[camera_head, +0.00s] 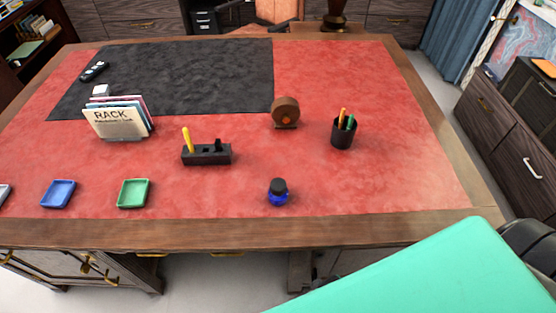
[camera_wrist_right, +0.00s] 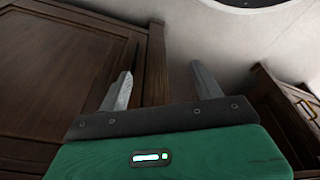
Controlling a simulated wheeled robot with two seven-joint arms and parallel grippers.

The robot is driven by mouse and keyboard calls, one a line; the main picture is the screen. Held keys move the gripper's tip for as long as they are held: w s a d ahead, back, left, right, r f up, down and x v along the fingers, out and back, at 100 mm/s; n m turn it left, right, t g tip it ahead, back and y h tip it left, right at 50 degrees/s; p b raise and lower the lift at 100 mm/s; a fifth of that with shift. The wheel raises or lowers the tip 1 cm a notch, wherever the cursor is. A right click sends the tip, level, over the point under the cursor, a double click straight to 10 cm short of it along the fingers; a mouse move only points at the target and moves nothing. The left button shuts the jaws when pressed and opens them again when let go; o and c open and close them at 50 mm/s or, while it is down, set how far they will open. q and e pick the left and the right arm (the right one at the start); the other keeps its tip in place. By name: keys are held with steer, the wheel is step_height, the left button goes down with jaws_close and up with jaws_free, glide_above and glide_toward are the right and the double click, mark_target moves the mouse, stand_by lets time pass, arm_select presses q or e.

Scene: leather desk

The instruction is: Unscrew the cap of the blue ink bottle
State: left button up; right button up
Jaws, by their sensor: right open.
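The blue ink bottle (camera_head: 278,198) stands upright near the front edge of the red desk top, a little right of the middle. Its dark cap (camera_head: 279,185) sits on top of it. My right gripper (camera_wrist_right: 162,85) shows in the right wrist view with its two fingers apart and nothing between them. It faces dark wooden panels and pale floor, away from the bottle. In the head view part of my green right arm covers the lower right corner, and the right gripper's fingers are not seen there. My left gripper is in neither view.
Around the bottle the red desk surface (camera_head: 370,185) is clear. A green tray (camera_head: 134,193) and blue tray (camera_head: 58,194) lie to its left. A black pen holder (camera_head: 206,154), a round brown object (camera_head: 285,111) and a pen cup (camera_head: 343,133) stand behind. The wooden front edge (camera_head: 330,227) is near.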

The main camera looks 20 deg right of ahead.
steer(key=w+a+r+t+p, duration=0.1)
steer(key=w+r, duration=0.1)
steer(key=r, duration=1.2)
steer(key=w+a+r+p, duration=0.1)
steer(key=w+r, duration=0.1)
steer(key=r, duration=1.2)
steer(key=w+a+r+n+y, duration=0.1)
steer(key=w+a+n, duration=0.1)
steer(key=w, duration=0.1)
steer(key=w+a+r+n+y, duration=0.1)
steer(key=w+a+n, duration=0.1)
steer(key=a, duration=0.1)
steer(key=w+a+r+n+y, duration=0.1)
steer(key=w+a+r+n, duration=0.1)
steer(key=w, duration=0.1)
steer(key=shift+w+a+r, duration=0.1)
steer(key=shift+w+a, duration=0.1)
steer(key=shift+w, duration=0.1)
steer(key=w+a+r+n, duration=0.3)
steer(key=w+r+n, duration=0.1)
steer(key=w+n, duration=0.15)
steer(key=n+g+h, duration=0.3)
steer(key=n, duration=0.5)
glide_toward(278, 184)
step_height(278, 184, down, 9)
steer(key=p, duration=0.2)
steer(key=shift+a+f+p, duration=0.1)
steer(key=shift+p, duration=0.3)
